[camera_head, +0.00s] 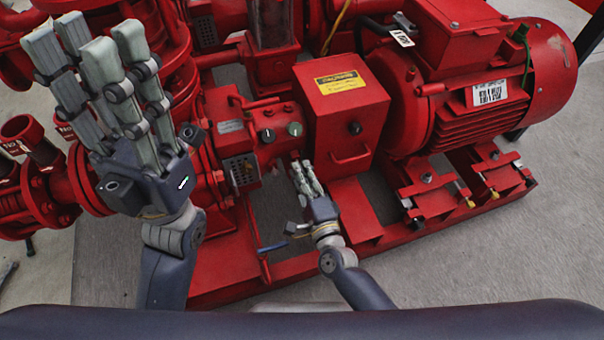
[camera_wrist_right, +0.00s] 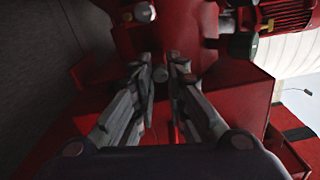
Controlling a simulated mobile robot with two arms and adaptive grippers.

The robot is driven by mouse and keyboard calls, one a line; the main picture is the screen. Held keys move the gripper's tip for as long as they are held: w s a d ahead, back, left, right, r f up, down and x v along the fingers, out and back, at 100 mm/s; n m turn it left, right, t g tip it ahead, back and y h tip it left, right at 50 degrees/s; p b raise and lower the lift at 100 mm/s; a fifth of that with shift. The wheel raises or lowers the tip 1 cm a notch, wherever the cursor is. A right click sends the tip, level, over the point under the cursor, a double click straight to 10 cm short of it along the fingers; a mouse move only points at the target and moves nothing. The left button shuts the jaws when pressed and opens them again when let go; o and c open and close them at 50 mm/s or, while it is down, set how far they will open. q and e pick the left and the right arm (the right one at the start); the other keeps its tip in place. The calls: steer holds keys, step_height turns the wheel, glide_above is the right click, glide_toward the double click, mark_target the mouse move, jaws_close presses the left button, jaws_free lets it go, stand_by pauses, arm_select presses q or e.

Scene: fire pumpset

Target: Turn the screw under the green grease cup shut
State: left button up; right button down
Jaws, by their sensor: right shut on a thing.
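The green grease cup (camera_head: 294,129) is on the front of the red housing, to the right of a dark round cap (camera_head: 267,135). My right gripper (camera_head: 303,166) reaches up from below, its fingertips just under the green cup. In the right wrist view its fingers (camera_wrist_right: 162,76) are closed in on both sides of a small round grey screw head (camera_wrist_right: 160,74). A pale round cap (camera_wrist_right: 144,12) sits above it there. In the head view the fingers largely hide the screw. My left gripper (camera_head: 90,45) is raised at the left, fingers spread apart and empty.
A red box (camera_head: 340,108) with a yellow label and black knob stands close to the right of my right gripper. A large red motor (camera_head: 490,90) is farther right. A blue-handled lever (camera_head: 272,247) is below left. Bare floor lies in front of the red base frame.

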steer(key=shift+w+d+m, duration=0.1)
steer(key=shift+d+m, duration=0.15)
steer(key=shift+m, duration=0.45)
steer(key=c, duration=1.6)
jaws_free()
steer(key=shift+o, duration=0.2)
steer(key=shift+a, duration=0.1)
steer(key=v, duration=1.2)
